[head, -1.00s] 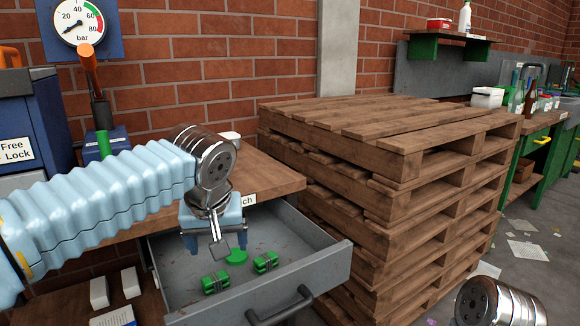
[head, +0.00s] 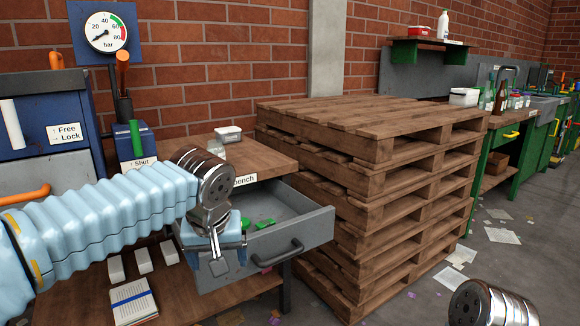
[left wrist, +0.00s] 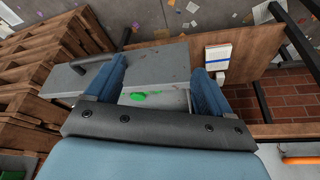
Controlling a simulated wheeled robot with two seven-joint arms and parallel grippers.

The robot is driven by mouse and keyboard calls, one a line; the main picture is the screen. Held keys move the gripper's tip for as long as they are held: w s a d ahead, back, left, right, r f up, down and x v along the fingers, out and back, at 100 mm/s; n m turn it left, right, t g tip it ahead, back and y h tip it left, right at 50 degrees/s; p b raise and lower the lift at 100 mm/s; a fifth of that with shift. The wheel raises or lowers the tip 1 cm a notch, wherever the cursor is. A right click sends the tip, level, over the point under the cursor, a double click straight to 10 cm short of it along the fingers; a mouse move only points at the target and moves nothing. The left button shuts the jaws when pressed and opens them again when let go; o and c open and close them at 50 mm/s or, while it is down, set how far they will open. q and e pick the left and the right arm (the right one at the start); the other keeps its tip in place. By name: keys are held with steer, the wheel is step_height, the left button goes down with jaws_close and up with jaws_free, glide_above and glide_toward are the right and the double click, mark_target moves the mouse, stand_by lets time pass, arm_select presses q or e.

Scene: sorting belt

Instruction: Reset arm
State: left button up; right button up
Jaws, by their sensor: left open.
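My left gripper (head: 212,258) hangs over the near-left part of an open grey drawer under the bench. It also shows in the left wrist view (left wrist: 160,72), with its two blue fingers spread apart and nothing between them. Green items (head: 264,223) lie inside the drawer (head: 312,222), partly hidden by my wrist in the head view; a green piece (left wrist: 145,97) shows between the fingers in the left wrist view, lower down in the drawer. At the bottom right of the head view is a metal joint of my right arm; the right gripper is out of frame.
A tall stack of wooden pallets (head: 365,150) stands right of the drawer. The wooden bench top (head: 262,165) carries a small white tub (head: 228,134). A notebook (head: 134,302) and several white blocks lie on the lower shelf. The floor at right is open, with scattered papers.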

arm_select(q)
steer(key=d+f+m+g+h, duration=0.1)
steer(key=d+f, duration=0.1)
steer(key=f, duration=1.1)
steer(key=d+f+m+g+h, duration=0.1)
steer(key=d+f+g+h, duration=0.1)
steer(key=f, duration=1.1)
steer(key=s+a+f+n+h, duration=0.1)
steer(key=s+f, duration=0.8)
steer(key=f, duration=0.2)
steer(key=s+a+f+n+h+p, duration=0.1)
steer(key=s+f, duration=0.8)
steer(key=f, duration=0.2)
steer(key=shift+a+f, duration=0.2)
steer(key=shift+f, duration=0.2)
